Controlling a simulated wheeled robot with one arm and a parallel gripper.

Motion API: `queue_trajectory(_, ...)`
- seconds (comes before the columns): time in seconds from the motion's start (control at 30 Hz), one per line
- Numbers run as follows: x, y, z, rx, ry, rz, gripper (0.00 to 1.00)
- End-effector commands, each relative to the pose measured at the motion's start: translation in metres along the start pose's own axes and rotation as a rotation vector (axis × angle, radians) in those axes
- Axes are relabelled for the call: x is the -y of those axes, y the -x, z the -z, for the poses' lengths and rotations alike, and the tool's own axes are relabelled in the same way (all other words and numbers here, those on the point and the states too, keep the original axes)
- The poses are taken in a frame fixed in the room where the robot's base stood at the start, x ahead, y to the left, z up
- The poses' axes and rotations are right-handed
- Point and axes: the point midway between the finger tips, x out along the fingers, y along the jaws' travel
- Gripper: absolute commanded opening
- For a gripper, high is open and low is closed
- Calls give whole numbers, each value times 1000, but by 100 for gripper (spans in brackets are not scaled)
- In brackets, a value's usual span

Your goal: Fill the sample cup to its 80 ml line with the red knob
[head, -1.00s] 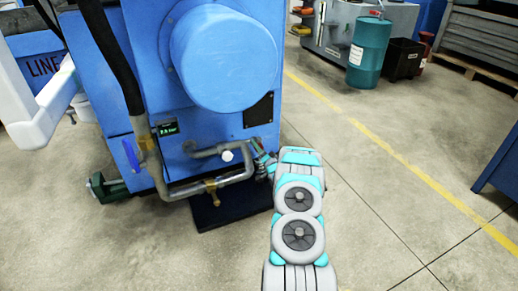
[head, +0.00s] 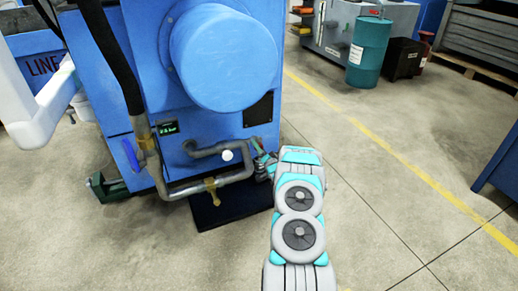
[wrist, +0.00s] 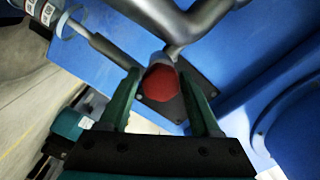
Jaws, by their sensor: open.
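In the wrist view the red knob (wrist: 162,83) sits on a grey stem below a metal pipe, in front of a dark plate on the blue machine. My gripper (wrist: 160,75) has its two green fingers apart, one on each side of the knob. I cannot tell whether either finger touches it. In the head view my gripper (head: 263,162) is at the right end of the machine's pipework, and the knob is hidden or too small to make out.
The blue machine (head: 222,60) carries a pipe (head: 205,187) with a brass fitting (head: 212,190), a blue lever (head: 130,155) and a small green-lit display (head: 168,128). A black mat (head: 235,205) lies below.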

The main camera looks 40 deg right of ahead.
Motion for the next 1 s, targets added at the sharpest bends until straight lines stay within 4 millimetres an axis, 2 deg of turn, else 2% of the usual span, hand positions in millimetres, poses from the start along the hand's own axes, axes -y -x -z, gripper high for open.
queue_trajectory(0.5,0,63,1,-2,-1,-1,64)
queue_trajectory(0.7,-1,75,0,0,-1,-1,64)
queue_trajectory(1.0,-1,76,0,0,-1,-1,64)
